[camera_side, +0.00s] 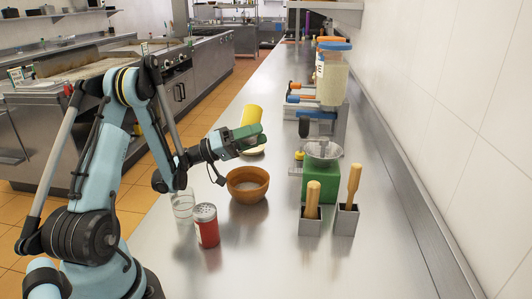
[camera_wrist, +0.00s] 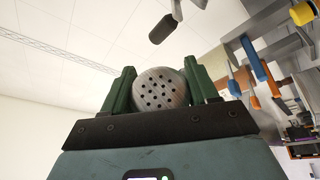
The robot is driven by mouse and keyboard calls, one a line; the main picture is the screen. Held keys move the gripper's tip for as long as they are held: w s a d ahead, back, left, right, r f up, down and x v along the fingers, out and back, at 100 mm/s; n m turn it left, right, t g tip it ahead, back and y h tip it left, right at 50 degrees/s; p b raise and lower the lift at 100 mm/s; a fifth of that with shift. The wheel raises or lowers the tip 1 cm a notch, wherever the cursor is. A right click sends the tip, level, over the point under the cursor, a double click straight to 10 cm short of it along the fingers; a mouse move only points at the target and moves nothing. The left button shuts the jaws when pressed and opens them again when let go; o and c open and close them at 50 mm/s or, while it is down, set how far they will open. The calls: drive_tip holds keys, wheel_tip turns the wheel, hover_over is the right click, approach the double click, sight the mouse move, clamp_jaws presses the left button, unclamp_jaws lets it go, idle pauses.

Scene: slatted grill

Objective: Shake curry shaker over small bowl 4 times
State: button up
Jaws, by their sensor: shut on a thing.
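My gripper (camera_side: 248,138) is shut on a yellow shaker (camera_side: 251,113), held in the air above and slightly behind a small brown bowl (camera_side: 248,196). The shaker is tilted, with its yellow body showing above the green fingers. In the wrist view its round metal lid with several holes (camera_wrist: 160,88) faces the camera between the two green fingers. I cannot tell whether anything is falling from the lid.
A red shaker with a metal lid (camera_side: 207,230) and a clear glass (camera_side: 183,206) stand at the front left. To the right are a green scale-like stand with a metal dish (camera_side: 320,180) and two metal holders with wooden-handled tools (camera_side: 345,219). The front middle counter is clear.

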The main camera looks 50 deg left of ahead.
sight(253, 111)
drive_tip(key=shift+r, duration=3.55)
drive_tip(key=shift+f, duration=0.15)
